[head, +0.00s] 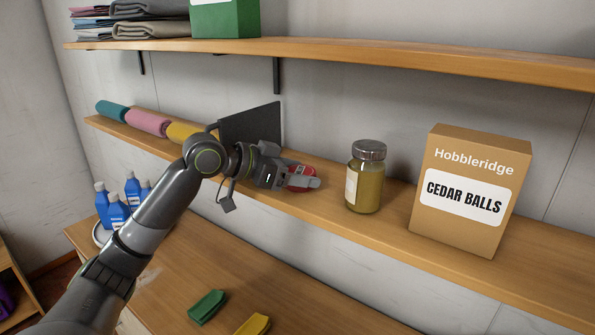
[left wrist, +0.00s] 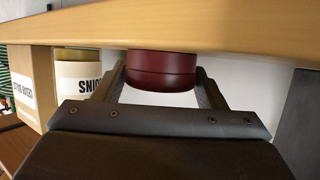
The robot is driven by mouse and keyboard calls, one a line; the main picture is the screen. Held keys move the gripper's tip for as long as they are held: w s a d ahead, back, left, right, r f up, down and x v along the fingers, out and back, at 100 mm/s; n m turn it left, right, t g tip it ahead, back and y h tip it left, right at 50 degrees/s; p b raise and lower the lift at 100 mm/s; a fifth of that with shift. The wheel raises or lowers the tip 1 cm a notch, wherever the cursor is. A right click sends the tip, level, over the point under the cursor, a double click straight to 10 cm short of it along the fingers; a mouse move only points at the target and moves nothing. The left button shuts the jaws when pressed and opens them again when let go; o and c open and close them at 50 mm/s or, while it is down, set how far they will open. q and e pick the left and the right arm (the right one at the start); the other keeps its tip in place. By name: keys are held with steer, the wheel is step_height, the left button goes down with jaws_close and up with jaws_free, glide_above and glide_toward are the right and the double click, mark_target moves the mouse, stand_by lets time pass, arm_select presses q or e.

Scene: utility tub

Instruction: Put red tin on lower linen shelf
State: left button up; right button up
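The red tin (head: 302,178) is at the lower linen shelf (head: 330,215), partly hidden by my left gripper (head: 310,180) in the head view. In the left wrist view, which looks upside down, the dark red tin (left wrist: 162,70) sits between the two fingers of my left gripper (left wrist: 162,78), against the shelf board (left wrist: 230,38). One finger is on each side, with the tips very near or touching the tin. I cannot tell whether they grip it or whether the tin bears on the shelf. My right gripper is not in view.
Right of the tin stand a lidded jar (head: 366,178) and a Cedar Balls box (head: 468,190). A dark upright panel (head: 250,125) and rolled towels (head: 148,122) are to the left. An upper shelf (head: 330,52) runs above. Blue bottles (head: 117,210) stand below left.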

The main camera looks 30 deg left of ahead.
arm_select(q)
steer(key=o, duration=0.3)
steer(key=shift+r, duration=0.15)
steer(key=shift+a, duration=0.15)
steer(key=b+v, duration=0.6)
steer(key=v, duration=0.5)
steer(key=shift+s+r, duration=0.15)
steer(key=shift+s, duration=0.25)
steer(key=shift+a, duration=0.15)
stand_by(0.6)
